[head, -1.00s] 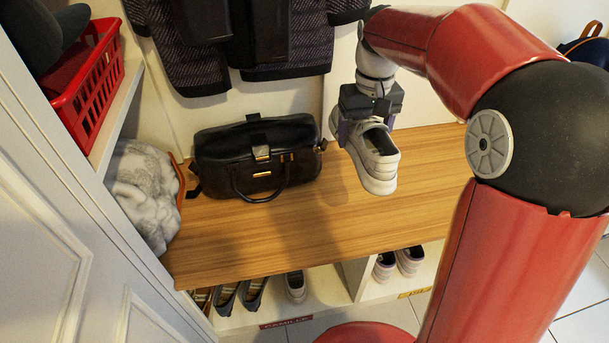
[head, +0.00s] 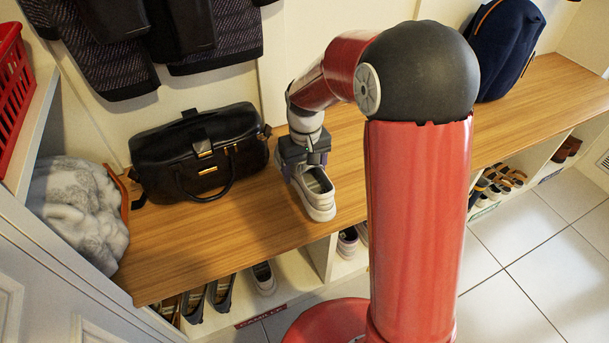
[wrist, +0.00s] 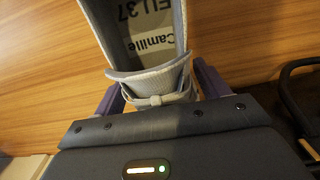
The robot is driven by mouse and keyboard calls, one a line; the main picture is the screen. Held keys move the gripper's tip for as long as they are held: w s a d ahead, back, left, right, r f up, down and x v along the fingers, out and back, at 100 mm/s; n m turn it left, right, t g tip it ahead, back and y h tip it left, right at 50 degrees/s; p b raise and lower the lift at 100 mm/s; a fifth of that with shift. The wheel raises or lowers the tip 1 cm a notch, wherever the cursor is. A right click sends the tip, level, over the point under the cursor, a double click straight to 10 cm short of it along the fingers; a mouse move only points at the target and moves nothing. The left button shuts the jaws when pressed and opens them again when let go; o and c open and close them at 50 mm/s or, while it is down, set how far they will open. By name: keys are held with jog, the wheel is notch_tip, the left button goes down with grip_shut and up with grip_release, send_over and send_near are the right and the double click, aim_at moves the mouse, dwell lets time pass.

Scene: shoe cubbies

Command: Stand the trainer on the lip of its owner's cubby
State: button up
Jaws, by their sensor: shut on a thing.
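My gripper (head: 304,165) is shut on a pale grey-white trainer (head: 320,203), which hangs toe-down at a slant near the front edge of the bench. In the wrist view the fingers (wrist: 158,88) hold the trainer (wrist: 150,78) from both sides at one end. Its insole reads "Camille" and "EU 37". Below the bench, a cubby with a red label (head: 262,315) holds one light shoe (head: 263,278) and some dark shoes (head: 222,292). The label is too small to read. The cubby to its right holds pale shoes (head: 347,243) and is partly hidden by my arm.
A black handbag (head: 200,155) stands on the wooden bench (head: 190,235), left of the trainer. A furry grey item (head: 78,212) lies at the far left. A navy backpack (head: 508,45) and more shoes (head: 500,178) are to the right. The tiled floor (head: 540,270) is open.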

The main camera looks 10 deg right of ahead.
jog(key=shift+f, duration=1.2)
jog(key=shift+f, duration=0.1)
jog(key=o, duration=1.2)
